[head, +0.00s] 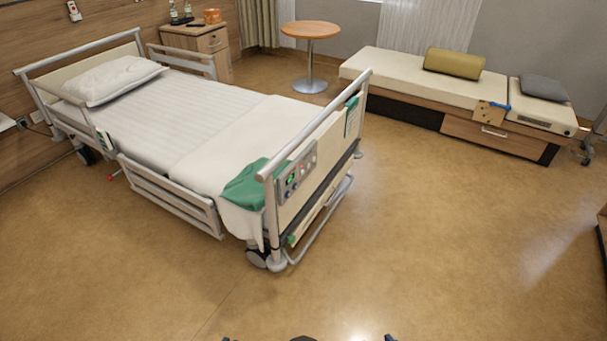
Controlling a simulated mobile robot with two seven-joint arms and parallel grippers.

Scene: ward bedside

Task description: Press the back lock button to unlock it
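The hospital bed (190,130) stands at the left with its footboard (325,150) toward me. A grey control panel (297,173) is fixed to the outer face of the footboard, near its left end. It carries a small green-lit spot and several small buttons or marks. They are too small to read, so I cannot tell which is the back lock button or its state. The bed's back section looks flat. Neither gripper can be made out; only small dark parts of my own body show at the bottom edge.
A green cloth (250,184) lies over the bed corner beside the panel. The floor (370,250) before the footboard is clear. A round table (310,31), a bedside cabinet (202,42) and a bench (425,78) with a bolster (454,63) stand further back.

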